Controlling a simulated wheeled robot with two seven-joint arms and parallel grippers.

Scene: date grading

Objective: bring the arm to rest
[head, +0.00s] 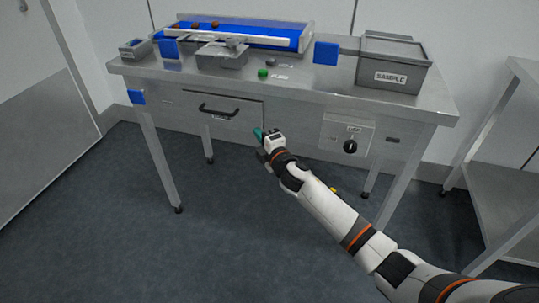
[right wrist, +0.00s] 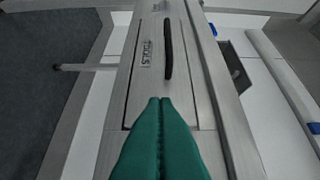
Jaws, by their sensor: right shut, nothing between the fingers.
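My right arm reaches in from the lower right in the head view. My right gripper (head: 259,134), with green fingers, is in front of the steel table's drawer, near its right end. In the right wrist view the green fingertips (right wrist: 160,100) are shut against each other with nothing between them. The drawer front (right wrist: 146,70), labelled TOOLS, appears closed, and its black handle (right wrist: 168,50) lies beyond the fingertips. The handle also shows in the head view (head: 217,112), left of the gripper. My left gripper is not seen.
The steel table (head: 310,85) carries a blue belt (head: 275,36) with several brown dates, a green button (head: 263,73) and a grey SAMPLE box (head: 393,62). A knob panel (head: 346,138) hangs below the front edge. A steel shelf (head: 505,195) stands right. The floor in front is clear.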

